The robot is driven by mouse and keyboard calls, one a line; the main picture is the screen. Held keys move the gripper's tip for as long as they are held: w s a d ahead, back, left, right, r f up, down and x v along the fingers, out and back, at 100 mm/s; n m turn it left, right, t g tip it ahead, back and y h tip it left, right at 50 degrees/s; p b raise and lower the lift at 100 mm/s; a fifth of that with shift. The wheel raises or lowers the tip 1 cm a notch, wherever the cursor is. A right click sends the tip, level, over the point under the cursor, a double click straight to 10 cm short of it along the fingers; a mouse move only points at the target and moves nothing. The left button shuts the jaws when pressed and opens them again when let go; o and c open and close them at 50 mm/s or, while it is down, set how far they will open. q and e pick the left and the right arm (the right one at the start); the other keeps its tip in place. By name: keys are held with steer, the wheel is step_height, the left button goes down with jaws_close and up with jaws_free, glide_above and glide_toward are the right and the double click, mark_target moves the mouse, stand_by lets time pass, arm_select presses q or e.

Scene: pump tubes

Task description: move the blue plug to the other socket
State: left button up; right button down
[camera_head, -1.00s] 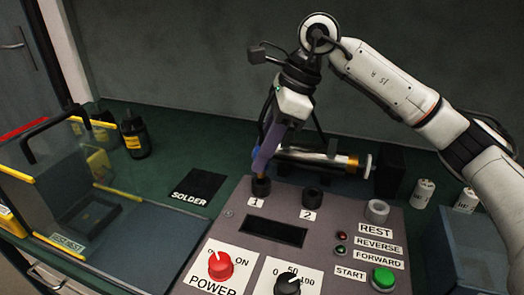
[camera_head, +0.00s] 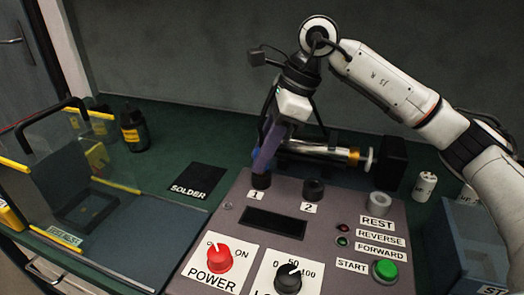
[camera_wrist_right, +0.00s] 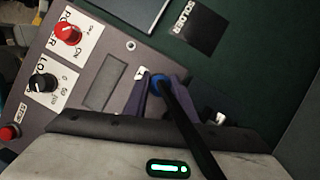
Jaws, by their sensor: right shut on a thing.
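My right gripper (camera_head: 262,166) points down at socket 1 (camera_head: 260,181) on the grey control panel. Its purple fingers are shut on the blue plug (camera_wrist_right: 157,79), which shows between the fingertips in the right wrist view with a black cable running from it. In the head view the fingers mostly hide the plug, and I cannot tell how deep it sits in socket 1. Socket 2 (camera_head: 313,189) is a black ring to the right and looks empty. My left gripper is not in view.
A silver pump cylinder (camera_head: 315,148) lies behind the sockets. A grey REST holder (camera_head: 381,204) stands to the right. The panel carries a red POWER knob (camera_head: 219,257), a black knob (camera_head: 288,279) and a green START button (camera_head: 385,270). A clear-walled box stands left.

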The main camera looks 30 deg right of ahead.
steer(key=shift+f+b, duration=0.45)
steer(key=shift+f, duration=0.3)
steer(key=c, duration=1.4)
jaws_free()
steer(key=shift+d+r, duration=0.1)
steer(key=shift+r, duration=0.25)
steer(key=p+v, duration=0.1)
steer(key=v, duration=0.8)
steer(key=shift+s+d+r, duration=0.1)
steer(key=shift+s+r, duration=0.05)
steer(key=shift+r, duration=0.15)
